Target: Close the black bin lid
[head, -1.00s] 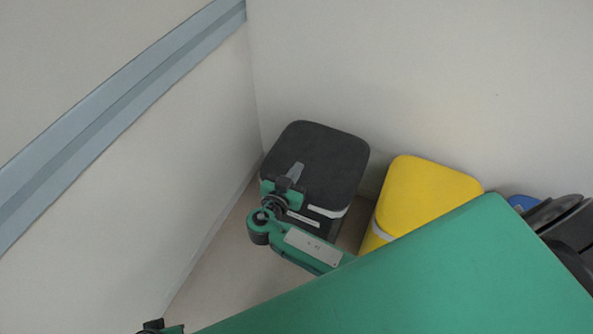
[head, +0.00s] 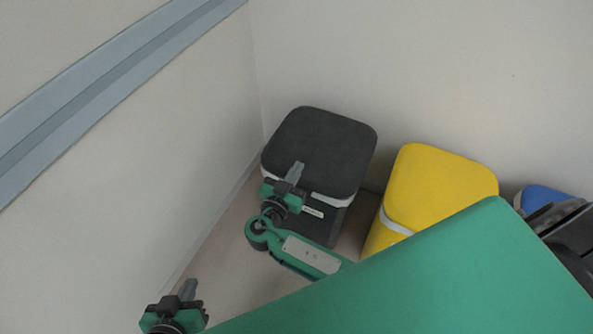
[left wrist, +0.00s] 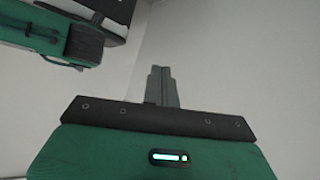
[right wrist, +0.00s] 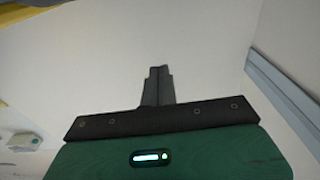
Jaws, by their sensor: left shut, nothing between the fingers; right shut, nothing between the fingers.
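The black bin (head: 325,226) stands in the corner, with its dark square lid (head: 320,145) lying over the top and a white band under the lid's front edge. I cannot tell whether the lid is fully down. My right gripper (head: 295,172) is shut and empty, overlapping the lid's front left edge in the head view; contact is unclear. It also shows in the right wrist view (right wrist: 157,85). My left gripper (head: 189,288) is shut and empty, low and left of the bin. It also shows in the left wrist view (left wrist: 162,86).
A yellow bin (head: 440,185) stands just right of the black bin, and a blue-lidded bin (head: 545,198) is further right. Walls close in behind and to the left, with a grey rail (head: 110,90) on the left wall. Floor shows left of the black bin.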

